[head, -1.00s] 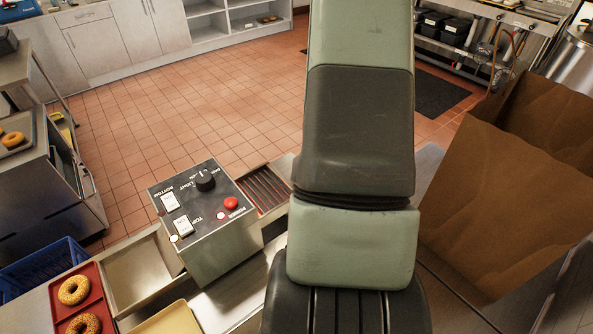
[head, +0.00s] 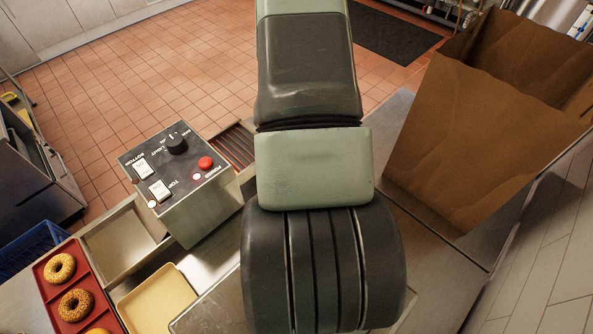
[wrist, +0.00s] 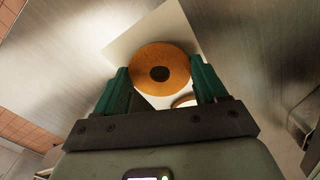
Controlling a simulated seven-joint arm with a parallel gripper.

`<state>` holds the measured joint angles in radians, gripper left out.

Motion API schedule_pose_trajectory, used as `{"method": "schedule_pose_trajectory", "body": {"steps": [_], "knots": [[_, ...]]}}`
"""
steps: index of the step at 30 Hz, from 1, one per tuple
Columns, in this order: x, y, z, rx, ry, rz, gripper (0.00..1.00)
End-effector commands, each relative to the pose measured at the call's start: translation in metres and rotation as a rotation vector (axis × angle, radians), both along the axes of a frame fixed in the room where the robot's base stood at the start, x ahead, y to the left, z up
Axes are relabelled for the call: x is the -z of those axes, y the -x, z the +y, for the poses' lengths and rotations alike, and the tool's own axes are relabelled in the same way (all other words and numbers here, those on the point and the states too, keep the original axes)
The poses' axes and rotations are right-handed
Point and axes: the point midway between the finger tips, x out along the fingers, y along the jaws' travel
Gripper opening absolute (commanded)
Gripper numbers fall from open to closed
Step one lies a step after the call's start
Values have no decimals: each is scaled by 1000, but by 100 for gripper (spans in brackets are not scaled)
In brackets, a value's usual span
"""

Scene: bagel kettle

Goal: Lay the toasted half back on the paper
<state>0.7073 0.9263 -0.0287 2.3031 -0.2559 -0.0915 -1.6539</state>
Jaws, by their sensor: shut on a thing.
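In the wrist view, my gripper (wrist: 160,78) is shut on a toasted bagel half (wrist: 160,53), a golden-brown ring with a dark hole. Its teal fingers are on either side of the half. Behind it lies a white sheet of paper (wrist: 122,43) on a metal counter. A second pale round piece (wrist: 184,101) shows partly below the held half, over the paper; most of it is hidden. I cannot tell how far the held half is from the paper. In the head view, my arm hides the gripper, the half and the paper.
A toaster box (head: 190,205) with switches and a red button stands left of my arm. A red tray (head: 48,271) of bagels and a cream tray (head: 158,299) are at lower left. A large brown paper bag (head: 455,140) stands at right.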

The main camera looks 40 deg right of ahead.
Motion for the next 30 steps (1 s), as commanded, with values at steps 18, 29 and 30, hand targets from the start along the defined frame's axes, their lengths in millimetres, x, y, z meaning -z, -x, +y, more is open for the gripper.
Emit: {"method": "schedule_pose_trajectory", "body": {"steps": [18, 29, 30], "knots": [[0, 0, 0, 0, 0, 1, 100], [-27, 0, -1, 1, 2, -2, 100], [-32, -1, -1, 2, 2, -4, 100]]}}
